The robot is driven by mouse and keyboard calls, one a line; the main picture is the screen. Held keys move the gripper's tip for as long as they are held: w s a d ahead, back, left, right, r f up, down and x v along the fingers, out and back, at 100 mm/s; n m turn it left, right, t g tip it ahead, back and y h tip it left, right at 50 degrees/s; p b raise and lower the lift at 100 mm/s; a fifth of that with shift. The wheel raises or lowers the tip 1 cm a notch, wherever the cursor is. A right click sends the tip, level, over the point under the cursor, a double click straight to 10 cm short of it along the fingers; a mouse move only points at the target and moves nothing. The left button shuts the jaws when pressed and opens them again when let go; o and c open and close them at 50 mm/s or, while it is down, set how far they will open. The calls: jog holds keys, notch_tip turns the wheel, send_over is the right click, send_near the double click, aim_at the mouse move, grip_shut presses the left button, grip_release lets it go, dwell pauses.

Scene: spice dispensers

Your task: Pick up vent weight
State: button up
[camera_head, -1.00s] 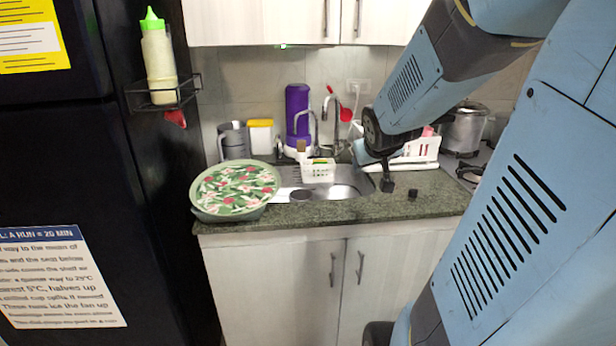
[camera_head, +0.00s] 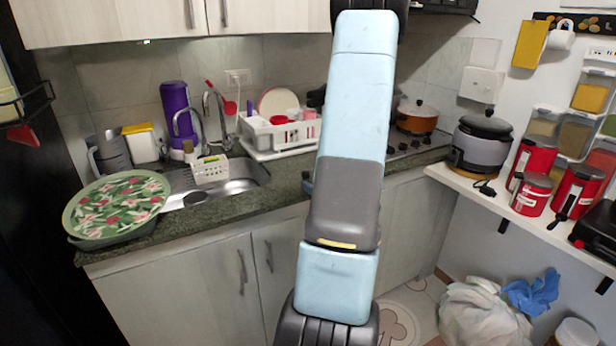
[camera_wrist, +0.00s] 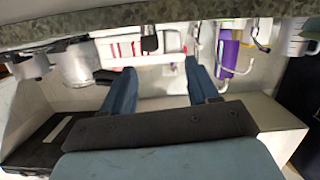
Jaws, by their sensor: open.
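A small dark block (camera_wrist: 149,42), which looks like the vent weight, stands on the counter in the upside-down wrist view. It lies ahead of my gripper (camera_wrist: 160,85), whose two blue fingers are spread wide with nothing between them. The block is a little beyond the fingertips and roughly in line with the gap between them. In the head view my arm covers that part of the counter, so the block and my fingers are hidden there.
The granite counter (camera_head: 225,212) holds a floral tray (camera_head: 117,206), a sink with a white basket (camera_head: 210,170) and a white dish rack (camera_head: 275,138). A cooker (camera_head: 480,148) and red canisters (camera_head: 533,193) stand on the right shelf. A silver pot (camera_wrist: 76,66) shows in the wrist view.

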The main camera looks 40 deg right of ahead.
aim_at(308, 175)
jog(key=s+d+f+m+t, duration=0.1)
jog(key=s+d+f+t, duration=0.1)
jog(key=s, duration=0.1)
jog(key=x, duration=0.8)
jog(key=shift+a, duration=0.15)
jog(key=shift+x, duration=2.65)
jog(key=shift+a, duration=0.1)
jog(key=shift+c, duration=0.3)
grip_shut()
jog(key=shift+r, duration=0.15)
